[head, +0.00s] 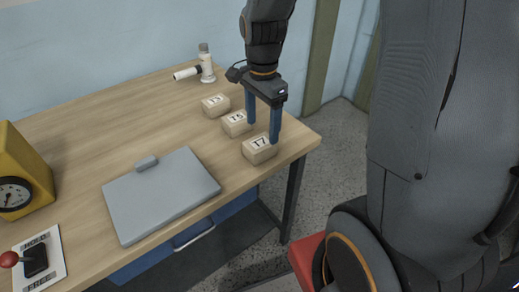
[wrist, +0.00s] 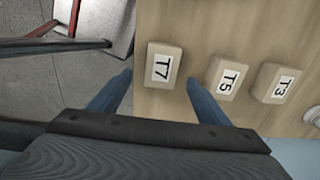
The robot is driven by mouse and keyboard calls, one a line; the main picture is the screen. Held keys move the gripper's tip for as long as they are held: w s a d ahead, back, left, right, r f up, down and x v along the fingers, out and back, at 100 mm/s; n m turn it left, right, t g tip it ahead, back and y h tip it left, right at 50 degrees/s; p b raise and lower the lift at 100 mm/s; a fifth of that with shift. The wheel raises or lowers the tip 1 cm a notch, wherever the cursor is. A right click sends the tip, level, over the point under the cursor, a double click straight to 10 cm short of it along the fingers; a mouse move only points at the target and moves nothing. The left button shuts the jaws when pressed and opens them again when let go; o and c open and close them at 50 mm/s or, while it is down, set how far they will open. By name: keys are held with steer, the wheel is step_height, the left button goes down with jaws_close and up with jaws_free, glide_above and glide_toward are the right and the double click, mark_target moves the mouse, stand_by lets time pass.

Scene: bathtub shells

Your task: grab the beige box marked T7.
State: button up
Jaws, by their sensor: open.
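The beige box marked T7 (head: 259,150) sits on the wooden table near its right end, closest of three similar boxes to the front edge. In the wrist view, the T7 box (wrist: 163,66) lies between my two blue fingertips, with a gap on each side. My gripper (head: 263,132) is open and empty, pointing down. In the head view one finger overlaps the far edge of the T7 box and the other is beside the middle box. I cannot tell how far the fingertips are above the table.
The box marked T5 (wrist: 227,78) and the box marked T3 (wrist: 276,83) stand in a row with T7. A white pipe-like fitting (head: 207,66) stands behind them. A grey flat case (head: 160,195) lies to the left. The wooden table (head: 110,125) ends just right of T7.

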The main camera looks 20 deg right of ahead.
mark_target(260, 142)
steer(key=shift+a+f+p, duration=0.15)
steer(key=shift+f+p, duration=0.35)
steer(key=shift+f, duration=1.4)
steer(key=shift+a+f+p, duration=0.15)
steer(key=shift+f+p, duration=0.3)
steer(key=shift+f, duration=1.45)
steer(key=shift+c, duration=0.4)
steer(key=c, duration=1.2)
steer(key=shift+w+r, duration=0.1)
steer(key=shift+r, duration=0.05)
